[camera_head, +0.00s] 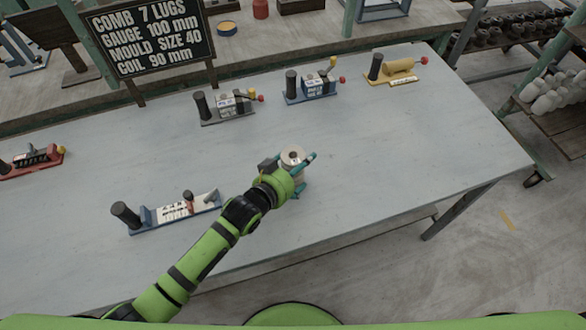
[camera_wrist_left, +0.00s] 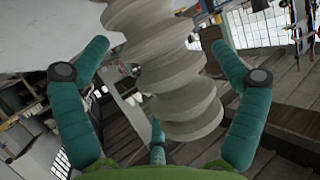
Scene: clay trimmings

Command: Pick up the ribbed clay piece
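The ribbed clay piece (camera_head: 292,155) is a pale grey cylinder with a hole in its top, near the middle of the table in the head view. In the left wrist view the ribbed clay piece (camera_wrist_left: 165,65) shows its thick spiral ridges and runs out of the top edge. My left gripper (camera_head: 306,172) is at the piece, its green-teal fingers around it. In the wrist view the left gripper (camera_wrist_left: 160,50) has fingers on both sides, with gaps between them and the piece. Its contact with the table is hidden. My right gripper is not in view.
The grey table (camera_head: 400,150) has free room right of the piece. Small fixtures with black posts stand around: a blue-and-white one (camera_head: 175,212) at front left, a red one (camera_head: 35,160) at far left, and several along the back. A black sign (camera_head: 148,35) stands behind.

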